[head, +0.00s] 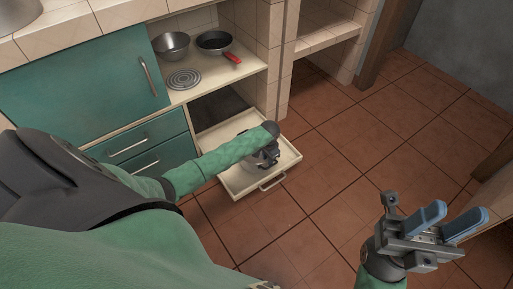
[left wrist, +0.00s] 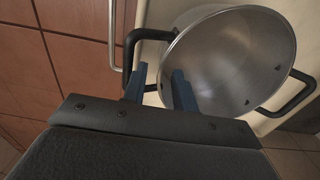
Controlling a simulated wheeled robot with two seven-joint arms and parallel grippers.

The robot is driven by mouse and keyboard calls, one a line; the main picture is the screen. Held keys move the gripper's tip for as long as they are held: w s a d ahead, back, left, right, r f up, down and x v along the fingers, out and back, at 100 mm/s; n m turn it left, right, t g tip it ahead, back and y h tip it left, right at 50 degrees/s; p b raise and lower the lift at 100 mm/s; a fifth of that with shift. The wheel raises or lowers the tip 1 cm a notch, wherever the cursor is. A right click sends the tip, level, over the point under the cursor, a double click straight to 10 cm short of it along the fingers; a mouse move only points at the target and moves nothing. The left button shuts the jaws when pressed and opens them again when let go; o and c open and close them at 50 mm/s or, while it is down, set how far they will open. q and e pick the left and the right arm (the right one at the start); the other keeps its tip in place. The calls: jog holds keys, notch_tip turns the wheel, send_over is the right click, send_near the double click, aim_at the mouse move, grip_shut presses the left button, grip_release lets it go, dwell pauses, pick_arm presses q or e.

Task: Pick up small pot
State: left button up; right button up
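The small pot (left wrist: 232,60) is a grey metal pot with black side handles, seen in the left wrist view. It sits in the pulled-out drawer (head: 285,165), mostly hidden by my left arm and gripper in the head view. My left gripper (left wrist: 160,78) is at the pot's near left edge. Its two blue fingers are apart, one beside the left handle and the other over the pot's opening; whether they touch the pot is unclear. My right gripper (head: 446,220) is open and empty above the floor at the lower right.
The tiled floor (head: 340,150) to the right is clear.

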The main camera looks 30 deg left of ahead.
aim_at(266, 164)
pick_arm(q)
jog(key=f, duration=0.1)
jog(key=f+b, duration=0.1)
jog(key=f, duration=0.1)
jog(key=f+b, duration=0.1)
jog(key=f, duration=0.1)
jog(key=shift+s+a+f, duration=0.1)
jog(key=shift+s+a, duration=0.1)
jog(key=shift+s, duration=0.05)
grip_shut()
